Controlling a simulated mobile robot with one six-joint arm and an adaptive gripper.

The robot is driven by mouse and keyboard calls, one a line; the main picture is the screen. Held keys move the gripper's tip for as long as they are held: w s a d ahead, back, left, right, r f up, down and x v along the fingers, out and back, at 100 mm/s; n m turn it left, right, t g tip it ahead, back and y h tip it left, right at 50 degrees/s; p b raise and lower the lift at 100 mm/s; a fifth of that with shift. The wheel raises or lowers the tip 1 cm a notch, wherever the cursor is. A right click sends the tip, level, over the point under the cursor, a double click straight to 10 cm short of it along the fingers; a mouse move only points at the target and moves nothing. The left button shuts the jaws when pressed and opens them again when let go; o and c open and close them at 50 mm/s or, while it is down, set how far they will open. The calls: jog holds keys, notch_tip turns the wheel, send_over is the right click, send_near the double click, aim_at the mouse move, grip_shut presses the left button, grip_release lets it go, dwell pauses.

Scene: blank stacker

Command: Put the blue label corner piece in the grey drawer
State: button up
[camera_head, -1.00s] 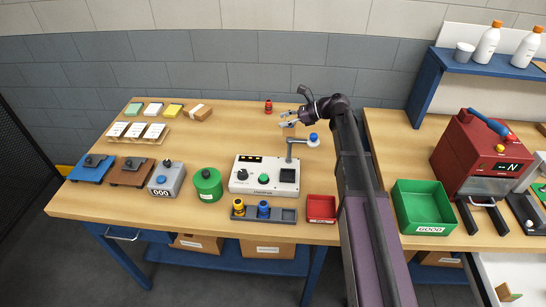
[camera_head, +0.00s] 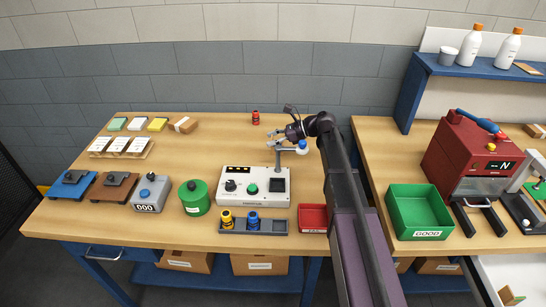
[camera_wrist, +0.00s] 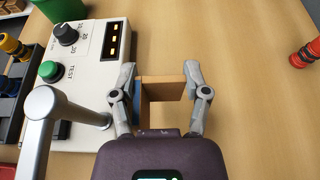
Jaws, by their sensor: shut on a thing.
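My gripper (camera_wrist: 160,82) is shut on a tan corner piece (camera_wrist: 163,88) in the wrist view. A blue patch, its label, shows on the piece's left side next to the left finger. An open pale grey drawer (camera_head: 524,270) shows at the bottom right, below the right table, partly cut off by the picture edge. A small tan and green item lies in it.
A red fitting (camera_head: 256,118) stands behind. A red tray (camera_head: 312,218), green bin (camera_head: 418,212) and red machine (camera_head: 470,155) stand along the way right.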

aim_at(272, 151)
jog(key=shift+f+b, duration=0.55)
jog(key=shift+f, duration=0.35)
jog(key=shift+f+b, duration=1.85)
jog(key=shift+b, duration=0.05)
jog(key=shift+f, duration=0.2)
jog(key=o, duration=0.8)
jog(key=shift+c, duration=0.2)
jog(key=shift+r, duration=0.25)
